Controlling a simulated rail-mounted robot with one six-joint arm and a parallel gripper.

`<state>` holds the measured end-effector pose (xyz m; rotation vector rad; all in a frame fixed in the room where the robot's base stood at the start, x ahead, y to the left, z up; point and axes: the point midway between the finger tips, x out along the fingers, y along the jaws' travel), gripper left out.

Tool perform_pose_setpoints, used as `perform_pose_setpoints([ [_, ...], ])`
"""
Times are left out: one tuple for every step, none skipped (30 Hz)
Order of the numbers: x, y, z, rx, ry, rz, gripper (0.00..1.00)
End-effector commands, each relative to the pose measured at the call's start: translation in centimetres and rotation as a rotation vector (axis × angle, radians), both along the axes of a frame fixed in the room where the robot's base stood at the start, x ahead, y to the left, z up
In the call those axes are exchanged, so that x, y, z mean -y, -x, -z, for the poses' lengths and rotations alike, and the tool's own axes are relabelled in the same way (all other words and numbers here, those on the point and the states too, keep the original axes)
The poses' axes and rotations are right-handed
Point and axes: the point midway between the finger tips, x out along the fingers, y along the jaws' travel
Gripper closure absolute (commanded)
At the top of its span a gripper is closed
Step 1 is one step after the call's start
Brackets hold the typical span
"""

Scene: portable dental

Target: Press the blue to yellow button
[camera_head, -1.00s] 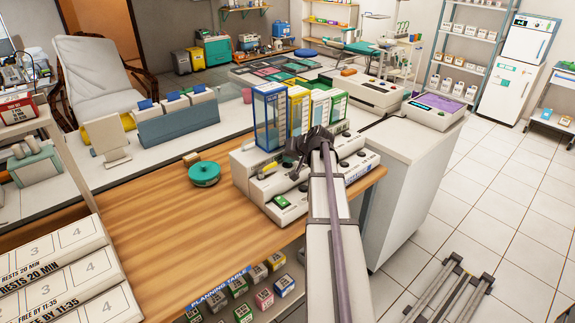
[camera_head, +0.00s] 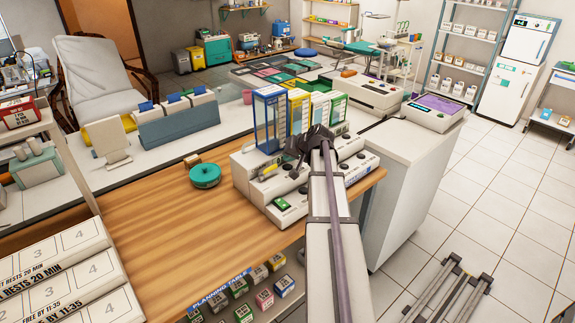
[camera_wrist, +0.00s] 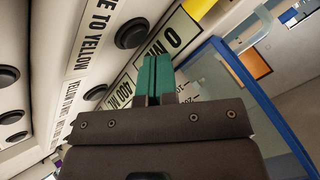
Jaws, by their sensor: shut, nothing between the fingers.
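A white button panel (camera_head: 252,185) with several round black buttons stands on the wooden table. In the wrist view, a label ending "E TO YELLOW" (camera_wrist: 94,35) has one black button (camera_wrist: 131,33) beside it. Another black button (camera_wrist: 95,93) is lower, near a label starting "YELLOW TO" (camera_wrist: 66,110). My gripper (camera_head: 308,143) is over the rear part of the panel, in front of the colored racks. Its teal fingertips (camera_wrist: 154,76) are together and empty in the wrist view, to the right of both buttons. Contact with a button cannot be seen.
A blue-framed rack (camera_head: 268,118) stands close behind the gripper, with yellow (camera_head: 298,112), white and green (camera_head: 338,106) racks to its right. A teal round container (camera_head: 205,175) sits left of the panel.

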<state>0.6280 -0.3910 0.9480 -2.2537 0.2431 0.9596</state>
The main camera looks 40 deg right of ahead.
Motion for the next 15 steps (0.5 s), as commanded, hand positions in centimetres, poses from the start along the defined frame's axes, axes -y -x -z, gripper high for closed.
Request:
perform_pose_setpoints([
  [0.0,0.0,0.0,0.0,0.0,0.0,1.0],
  [0.0,0.0,0.0,0.0,0.0,0.0,1.0],
  [0.0,0.0,0.0,0.0,0.0,0.0,1.0],
  [0.0,0.0,-0.1,0.0,0.0,0.0,1.0],
  [0.0,0.0,-0.3,0.0,0.0,0.0,1.0],
  [0.0,0.0,-0.6,0.0,0.0,0.0,1.0],
  [0.0,0.0,-0.9,0.0,0.0,0.0,1.0],
  [0.0,0.0,-1.3,0.0,0.0,0.0,1.0],
  [0.0,0.0,-1.7,0.0,0.0,0.0,1.0],
  [0.0,0.0,-2.1,0.0,0.0,0.0,1.0],
  [0.0,0.0,-2.4,0.0,0.0,0.0,1.0],
  [0.0,0.0,-2.8,0.0,0.0,0.0,1.0],
  [0.0,0.0,-3.1,0.0,0.0,0.0,1.0],
  [0.0,0.0,-3.4,0.0,0.0,0.0,1.0],
  [0.0,0.0,-3.8,0.0,0.0,0.0,1.0],
])
